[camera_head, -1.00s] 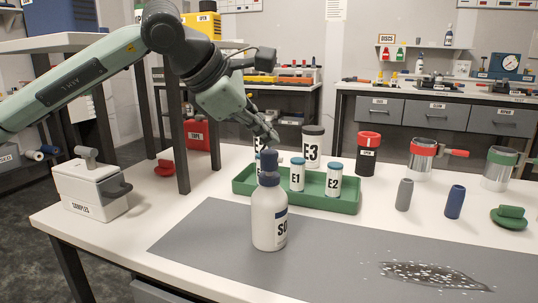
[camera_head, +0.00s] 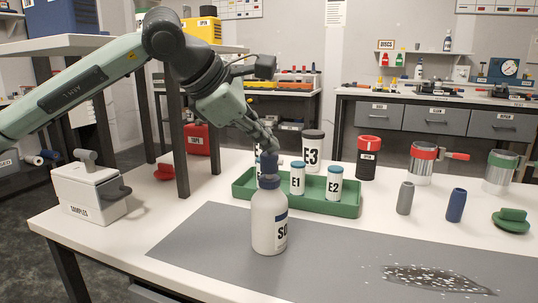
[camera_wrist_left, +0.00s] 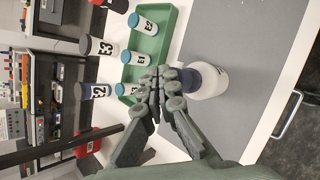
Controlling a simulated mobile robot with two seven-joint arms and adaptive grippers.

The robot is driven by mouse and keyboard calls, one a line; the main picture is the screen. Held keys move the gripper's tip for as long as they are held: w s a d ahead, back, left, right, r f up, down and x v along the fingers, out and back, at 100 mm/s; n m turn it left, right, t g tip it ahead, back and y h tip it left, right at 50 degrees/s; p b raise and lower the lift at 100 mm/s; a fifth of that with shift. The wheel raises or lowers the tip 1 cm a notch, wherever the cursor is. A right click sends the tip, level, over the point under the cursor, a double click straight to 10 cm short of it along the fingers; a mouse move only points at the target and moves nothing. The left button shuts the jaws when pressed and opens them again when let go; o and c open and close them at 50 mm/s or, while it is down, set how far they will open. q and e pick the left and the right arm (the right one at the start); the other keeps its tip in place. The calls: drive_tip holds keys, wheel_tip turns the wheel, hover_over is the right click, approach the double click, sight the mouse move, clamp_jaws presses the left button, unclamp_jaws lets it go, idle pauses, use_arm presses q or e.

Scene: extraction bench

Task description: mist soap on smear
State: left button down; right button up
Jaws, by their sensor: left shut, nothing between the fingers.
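The white soap bottle (camera_head: 268,222) with a dark blue top stands upright on the grey mat (camera_head: 205,240). Its label is partly turned away. It also shows in the left wrist view (camera_wrist_left: 211,82), beside the fingers. My left gripper (camera_head: 270,146) is shut and empty, its fingertips just above or behind the bottle's top in the head view. In the left wrist view the closed fingertips (camera_wrist_left: 160,85) are near the blue top; I cannot tell if they touch it. The smear (camera_head: 435,278), a dark patch with white specks, lies on the mat at the lower right. My right gripper is not in view.
A green tray (camera_head: 345,209) with E1 and E2 bottles stands behind the soap bottle, with the E3 jar (camera_head: 313,150) behind it. Grey (camera_head: 405,198) and blue (camera_head: 456,205) cylinders stand right. A samples box (camera_head: 88,195) and shelf post are left. The mat between bottle and smear is clear.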

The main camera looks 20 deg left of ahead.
sight(266, 155)
use_arm(q)
drive_tip(key=shift+f+b, duration=0.3)
drive_tip(key=shift+f, duration=0.05)
drive_tip(key=shift+r, duration=0.1)
idle(0.3)
drive_tip(key=shift+r+p, duration=0.6)
drive_tip(key=shift+r, duration=0.4)
drive_tip(key=shift+r, duration=0.1)
wheel_tip(266, 155, up, 6)
drive_tip(key=p, duration=0.3)
drive_tip(key=shift+p, duration=0.4)
